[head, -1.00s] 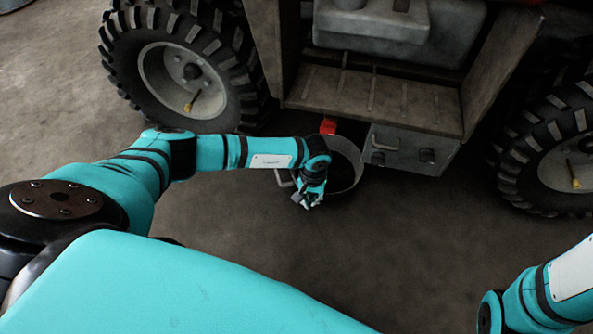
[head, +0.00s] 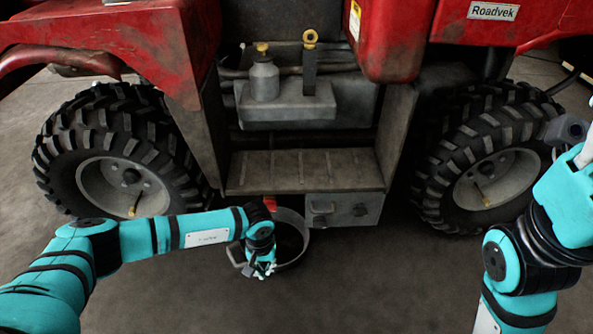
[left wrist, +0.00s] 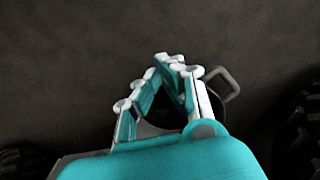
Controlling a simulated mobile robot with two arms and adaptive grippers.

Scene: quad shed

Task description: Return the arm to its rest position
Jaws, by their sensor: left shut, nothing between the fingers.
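My left arm (head: 190,232) reaches in from the left in the head view, low in front of the vehicle. Its gripper (head: 262,272) points down at the near left side of a round dark pan (head: 301,226), overlapping it in the picture; whether they touch I cannot tell. In the left wrist view the fingertips (left wrist: 168,58) come together and hold nothing. A pan handle (left wrist: 228,84) shows right beside the fingers. My right arm (head: 520,258) is raised at the right edge of the head view, and its fingers are not seen.
The red quad has a left wheel (head: 125,180), a right wheel (head: 492,180) and a step (head: 305,171) above the pan. A grey metal box (head: 343,209) sits right of the pan. A small red piece (head: 270,203) is behind my gripper. The floor in front is clear.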

